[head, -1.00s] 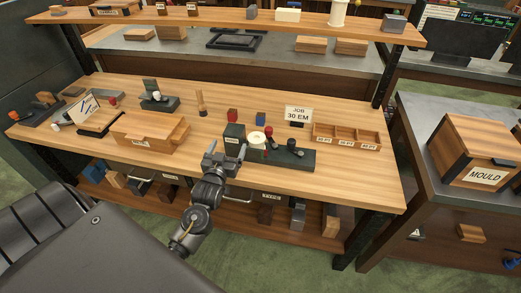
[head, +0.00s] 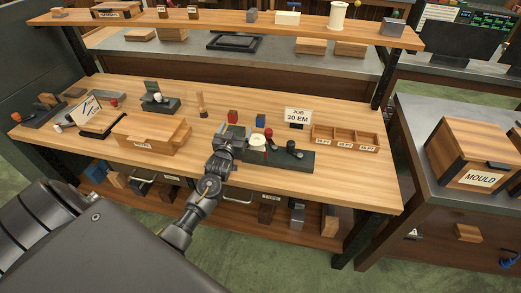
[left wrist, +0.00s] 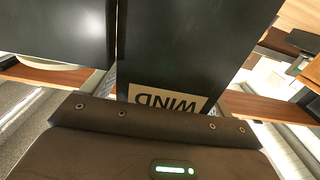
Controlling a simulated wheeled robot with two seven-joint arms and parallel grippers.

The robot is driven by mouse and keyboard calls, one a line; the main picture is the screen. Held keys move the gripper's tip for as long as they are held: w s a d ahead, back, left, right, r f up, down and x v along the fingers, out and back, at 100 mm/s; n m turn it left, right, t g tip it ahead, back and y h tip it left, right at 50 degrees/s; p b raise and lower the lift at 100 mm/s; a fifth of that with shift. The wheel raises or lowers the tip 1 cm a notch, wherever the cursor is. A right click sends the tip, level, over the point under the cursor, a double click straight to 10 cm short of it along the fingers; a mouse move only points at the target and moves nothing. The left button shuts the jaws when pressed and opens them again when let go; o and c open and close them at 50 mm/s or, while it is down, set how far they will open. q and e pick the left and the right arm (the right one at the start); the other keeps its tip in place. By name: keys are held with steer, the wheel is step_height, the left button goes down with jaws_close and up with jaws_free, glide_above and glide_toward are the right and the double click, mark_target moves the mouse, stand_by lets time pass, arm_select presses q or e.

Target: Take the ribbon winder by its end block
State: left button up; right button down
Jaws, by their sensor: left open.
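The ribbon winder (head: 295,160) lies near the front edge of the bench, a dark base with a white spool, a red knob and black knobs. Its dark end block (left wrist: 190,45) fills the middle of the left wrist view, with a WIND label upside down at its near edge. My left gripper (head: 231,138) is at the winder's left end and hides most of the block in the head view. It is open, and the block appears to lie between its fingers. Contact cannot be told. My right gripper is not in view.
A JOB 30 EM sign (head: 298,116) and a compartment tray (head: 345,139) stand behind and right of the winder. A wooden box (head: 150,134) stands left, with clear bench between.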

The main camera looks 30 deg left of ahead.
arm_select(q)
steer(key=shift+w, duration=0.25)
steer(key=c, duration=1.1)
steer(key=shift+a+r, duration=0.1)
steer(key=shift+r, duration=0.05)
steer(key=shift+c, duration=0.3)
